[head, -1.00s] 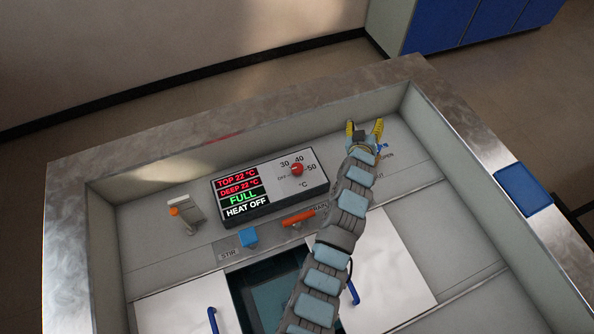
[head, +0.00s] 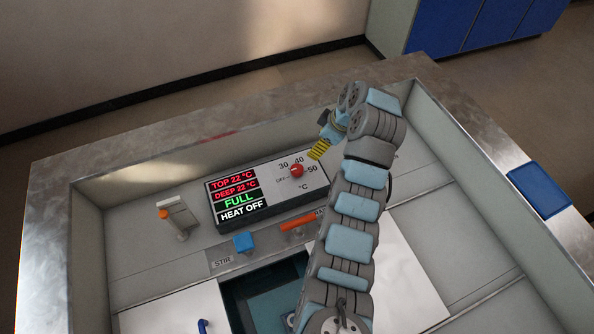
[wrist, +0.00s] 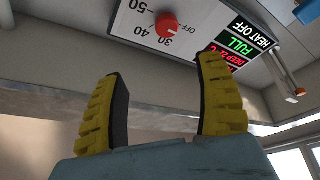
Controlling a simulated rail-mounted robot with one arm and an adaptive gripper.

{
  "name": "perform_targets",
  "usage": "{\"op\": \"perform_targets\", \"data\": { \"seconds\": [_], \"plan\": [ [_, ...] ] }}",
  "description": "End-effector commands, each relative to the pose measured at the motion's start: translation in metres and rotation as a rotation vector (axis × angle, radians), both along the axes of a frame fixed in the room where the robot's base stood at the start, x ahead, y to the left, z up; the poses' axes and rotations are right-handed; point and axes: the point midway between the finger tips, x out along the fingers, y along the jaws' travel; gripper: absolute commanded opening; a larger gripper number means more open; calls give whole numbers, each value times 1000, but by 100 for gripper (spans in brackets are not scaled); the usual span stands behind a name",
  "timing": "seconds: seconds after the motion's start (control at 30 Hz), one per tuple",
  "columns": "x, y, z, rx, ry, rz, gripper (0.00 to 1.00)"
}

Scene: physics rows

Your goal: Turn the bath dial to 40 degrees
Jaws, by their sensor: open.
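The bath dial (head: 296,171) is a red knob on the white face of the control panel, with OFF, 30, 40 and 50 marked around it. Its white mark appears to point towards OFF. The dial also shows in the wrist view (wrist: 166,25), beyond the fingertips. The display (head: 236,195) reads TOP 22 °C, DEEP 22 °C, FULL and HEAT OFF. My gripper (head: 318,152) is above and behind the panel's upper right edge, apart from the dial. In the wrist view its two yellow fingers (wrist: 160,70) are spread wide with nothing between them.
A blue stir button (head: 244,242) and an orange drain lever (head: 298,222) sit in front of the panel. A tap-like fitting with an orange end (head: 175,215) stands to the left. A dark open well (head: 262,290) lies in front. A blue pad (head: 540,188) lies on the right rim.

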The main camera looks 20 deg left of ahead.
Motion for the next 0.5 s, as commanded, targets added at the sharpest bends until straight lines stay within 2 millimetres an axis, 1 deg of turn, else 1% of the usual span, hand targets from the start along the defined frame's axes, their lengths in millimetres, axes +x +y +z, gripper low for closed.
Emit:
{"op": "perform_targets", "data": {
  "seconds": [0.17, 0.27, 0.5],
  "plan": [
    [-9, 1, -1, -12, 28, 41, 71],
    [-9, 3, -9, -12, 28, 42, 71],
    [-9, 16, -36, -11, 32, 39, 71]
  ]
}}
